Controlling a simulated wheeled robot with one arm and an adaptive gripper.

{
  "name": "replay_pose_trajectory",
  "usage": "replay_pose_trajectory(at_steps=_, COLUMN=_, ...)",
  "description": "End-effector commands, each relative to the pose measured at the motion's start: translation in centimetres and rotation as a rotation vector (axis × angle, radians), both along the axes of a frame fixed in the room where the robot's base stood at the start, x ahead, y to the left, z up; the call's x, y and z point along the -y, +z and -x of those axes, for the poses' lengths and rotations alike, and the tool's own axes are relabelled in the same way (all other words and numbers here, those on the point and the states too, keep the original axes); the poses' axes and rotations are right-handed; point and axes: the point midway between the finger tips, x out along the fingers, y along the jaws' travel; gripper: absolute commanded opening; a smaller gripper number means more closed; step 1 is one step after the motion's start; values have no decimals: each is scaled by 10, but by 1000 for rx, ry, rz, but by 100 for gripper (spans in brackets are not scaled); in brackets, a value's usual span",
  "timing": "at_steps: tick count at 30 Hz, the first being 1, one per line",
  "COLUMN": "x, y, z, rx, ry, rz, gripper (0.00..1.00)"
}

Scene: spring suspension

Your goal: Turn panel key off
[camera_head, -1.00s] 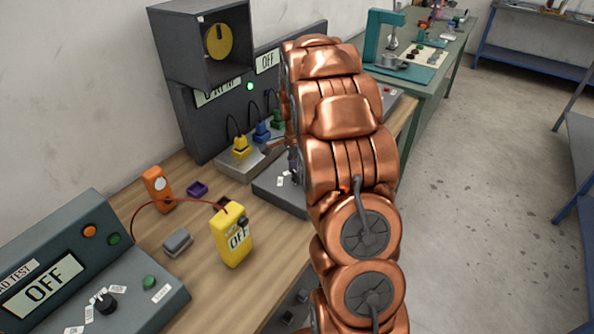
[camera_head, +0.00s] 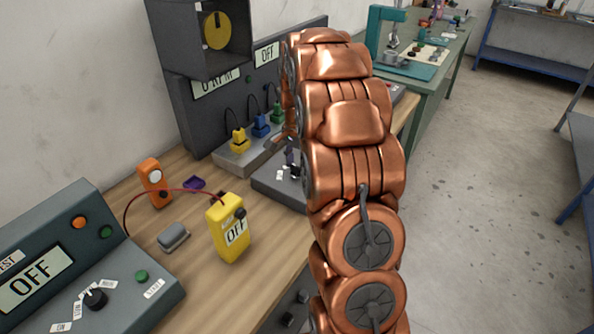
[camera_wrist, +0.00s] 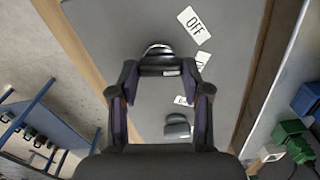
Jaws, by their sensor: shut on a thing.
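The grey control panel (camera_head: 268,183) lies on the bench, partly hidden by my copper arm. In the wrist view, the panel top (camera_wrist: 110,35) carries a black key (camera_wrist: 160,66) with a silver collar at its base. My gripper (camera_wrist: 160,72) is shut on the key, one fingertip at each side. A white OFF label (camera_wrist: 194,25) is beyond the key to the right, with a partly hidden label (camera_wrist: 203,60) nearer. In the head view my gripper (camera_head: 290,157) is small and mostly hidden by my arm.
A second black knob (camera_wrist: 177,127) is close to my gripper. Yellow (camera_head: 238,141), blue (camera_head: 260,126) and green (camera_head: 277,113) plugs stand behind the panel. A yellow meter (camera_head: 228,228) and a test console (camera_head: 75,262) are nearer on the bench.

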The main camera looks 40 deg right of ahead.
Motion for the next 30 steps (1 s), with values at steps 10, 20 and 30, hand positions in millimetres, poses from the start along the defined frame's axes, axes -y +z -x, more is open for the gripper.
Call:
replay_pose_trajectory(at_steps=10, x=0, y=-4, z=-2, rx=4, ry=328, rz=3, gripper=13)
replay_pose_trajectory(at_steps=20, x=-1, y=-1, z=-2, rx=1, ry=577, rz=1, gripper=13)
replay_pose_trajectory(at_steps=30, x=-1, y=0, z=-2, rx=0, ry=705, rz=2, gripper=13)
